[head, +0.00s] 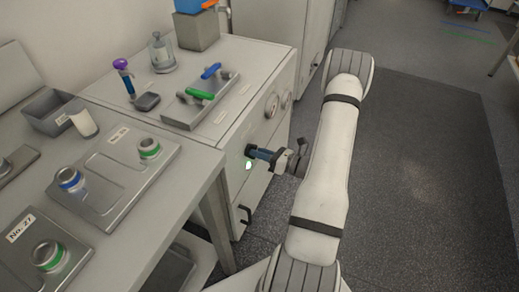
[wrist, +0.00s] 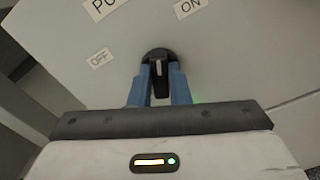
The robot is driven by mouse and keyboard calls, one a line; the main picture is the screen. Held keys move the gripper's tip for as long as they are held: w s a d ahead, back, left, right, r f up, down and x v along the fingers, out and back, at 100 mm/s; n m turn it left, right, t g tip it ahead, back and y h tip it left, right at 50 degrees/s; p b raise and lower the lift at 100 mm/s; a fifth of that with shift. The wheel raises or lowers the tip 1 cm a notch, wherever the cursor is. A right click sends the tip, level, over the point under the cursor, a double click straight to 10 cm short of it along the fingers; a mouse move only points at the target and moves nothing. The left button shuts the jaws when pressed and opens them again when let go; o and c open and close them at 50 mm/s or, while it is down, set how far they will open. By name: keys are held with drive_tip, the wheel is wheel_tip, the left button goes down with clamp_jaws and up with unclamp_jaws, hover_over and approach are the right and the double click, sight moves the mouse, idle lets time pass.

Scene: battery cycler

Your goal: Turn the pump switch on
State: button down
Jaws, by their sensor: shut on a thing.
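The pump switch (wrist: 158,54) is a round black knob with a pale pointer mark, on the grey cabinet front. My gripper's blue fingers (wrist: 159,84) are on either side of the knob and shut on it. The pointer mark faces up in the wrist view, between the OFF label (wrist: 100,58) at left and the ON label (wrist: 190,7) at upper right. In the head view my gripper (head: 252,151) reaches the cabinet front from the right and hides the knob.
Round gauges (head: 272,105) sit further along the cabinet front. A black handle (head: 245,215) sticks out below. Open floor (head: 410,170) lies right.

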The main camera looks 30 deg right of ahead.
drive_tip(key=shift+m, duration=0.6)
drive_tip(key=shift+p, duration=0.3)
drive_tip(key=c, duration=1.4)
unclamp_jaws()
drive_tip(key=shift+o, duration=0.2)
drive_tip(key=shift+d, duration=0.1)
drive_tip(key=v, duration=0.7)
drive_tip(key=shift+s+d, duration=0.2)
drive_tip(key=shift+s, duration=0.1)
